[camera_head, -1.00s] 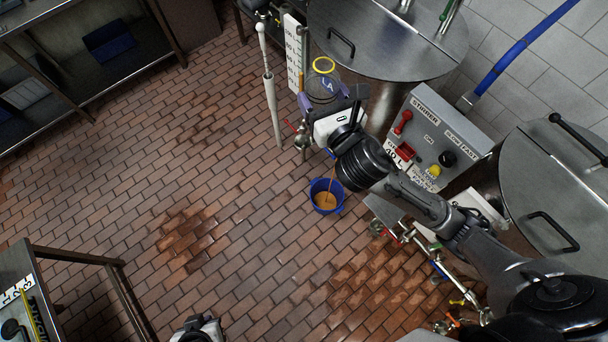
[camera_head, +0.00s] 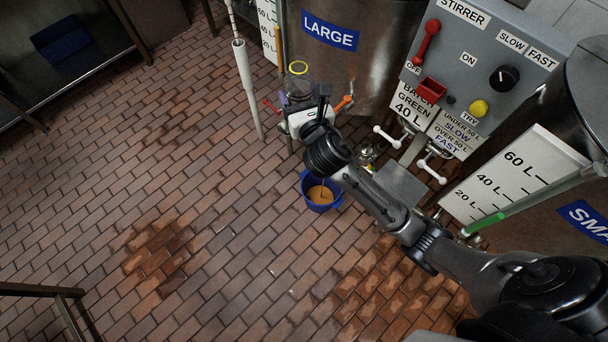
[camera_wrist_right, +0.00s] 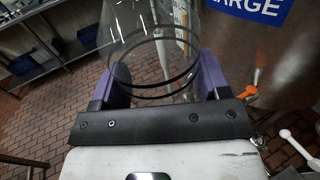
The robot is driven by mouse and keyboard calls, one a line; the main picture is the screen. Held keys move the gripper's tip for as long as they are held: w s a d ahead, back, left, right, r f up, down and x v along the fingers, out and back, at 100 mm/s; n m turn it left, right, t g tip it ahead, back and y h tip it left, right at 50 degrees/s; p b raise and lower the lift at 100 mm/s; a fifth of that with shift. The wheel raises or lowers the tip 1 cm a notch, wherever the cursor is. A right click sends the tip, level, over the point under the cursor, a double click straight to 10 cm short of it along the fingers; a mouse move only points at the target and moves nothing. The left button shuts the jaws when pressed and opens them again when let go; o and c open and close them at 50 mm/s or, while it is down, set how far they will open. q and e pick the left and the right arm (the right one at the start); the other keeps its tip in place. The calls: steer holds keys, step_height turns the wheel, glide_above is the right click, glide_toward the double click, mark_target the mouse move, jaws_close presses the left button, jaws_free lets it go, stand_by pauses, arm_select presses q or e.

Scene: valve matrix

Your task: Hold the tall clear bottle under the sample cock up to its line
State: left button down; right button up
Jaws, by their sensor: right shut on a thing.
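My right gripper (camera_head: 300,108) is shut on a tall clear bottle. The bottle (camera_head: 297,86) has a yellow ring at its top in the head view. In the wrist view the bottle (camera_wrist_right: 153,45) stands between the two purple fingers, with dark rings round it; I see no liquid in it. The bottle is in front of the large tank, close to an orange-handled fitting (camera_head: 344,103). I cannot tell whether that fitting is the sample cock, nor whether the bottle is under an outlet. My left gripper is out of view.
A blue bucket (camera_head: 318,203) with brown liquid stands on the brick floor, and a thin brown stream falls into it. A white vertical pipe (camera_head: 246,88) is left of the bottle. The stirrer panel (camera_head: 478,70) and small tank's gauge board (camera_head: 512,178) are right.

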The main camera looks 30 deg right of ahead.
step_height(320, 180, down, 42)
steer(key=w+d+m+h+b, duration=0.1)
steer(key=w+d+h+b, duration=0.1)
steer(key=b, duration=2.7)
steer(key=shift+w+d+r+g, duration=0.15)
steer(key=shift+w+d+g, duration=0.15)
steer(key=shift+d, duration=0.1)
steer(key=w+d+p, duration=0.2)
steer(key=d+p, duration=0.1)
steer(key=d, duration=1)
steer(key=shift+w+d, duration=0.3)
steer(key=shift+d, duration=0.1)
